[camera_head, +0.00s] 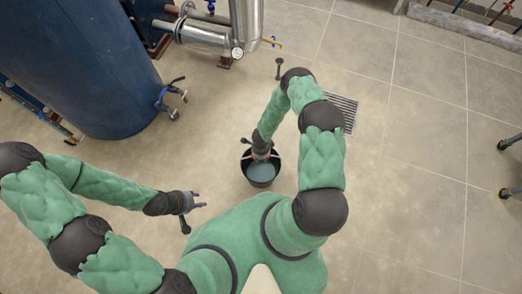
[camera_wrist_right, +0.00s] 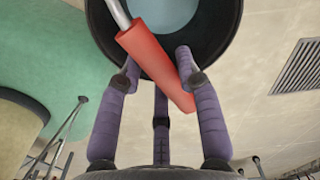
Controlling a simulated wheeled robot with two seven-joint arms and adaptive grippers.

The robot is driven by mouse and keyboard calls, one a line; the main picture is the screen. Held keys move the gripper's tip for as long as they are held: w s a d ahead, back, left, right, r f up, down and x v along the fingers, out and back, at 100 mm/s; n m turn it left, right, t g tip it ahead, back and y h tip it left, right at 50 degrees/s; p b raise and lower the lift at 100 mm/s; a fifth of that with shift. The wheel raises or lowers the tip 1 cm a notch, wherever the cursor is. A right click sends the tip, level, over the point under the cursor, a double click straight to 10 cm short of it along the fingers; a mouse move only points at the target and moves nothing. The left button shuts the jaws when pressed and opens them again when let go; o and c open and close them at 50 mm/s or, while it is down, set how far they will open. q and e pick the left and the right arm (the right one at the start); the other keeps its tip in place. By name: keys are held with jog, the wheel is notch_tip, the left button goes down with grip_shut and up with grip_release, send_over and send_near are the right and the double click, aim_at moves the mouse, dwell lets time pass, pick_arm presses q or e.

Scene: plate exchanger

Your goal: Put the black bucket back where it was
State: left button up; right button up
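The black bucket (camera_head: 261,172) holds grey-blue liquid and is below my right gripper (camera_head: 262,150) in the head view. In the right wrist view the bucket (camera_wrist_right: 230,35) fills the top, with its red handle grip (camera_wrist_right: 155,62) slanting across the fingers. The handle is raised, and my right gripper (camera_wrist_right: 158,75) has its fingers around the red grip, apparently holding it. I cannot tell whether the bucket touches the floor. My left gripper (camera_head: 198,201) is empty, left of the bucket, with its fingers apart.
A large blue tank (camera_head: 80,60) stands at the upper left, with a valve on its side. Silver pipes (camera_head: 205,32) with a gauge are at the top. A floor grate (camera_head: 343,112) lies right of my right arm. The tiled floor on the right is mostly clear.

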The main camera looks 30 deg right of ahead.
jog(key=shift+o, duration=0.7)
notch_tip(320, 180, up, 12)
jog(key=p, duration=0.6)
jog(key=shift+r, duration=0.15)
dwell(0.7)
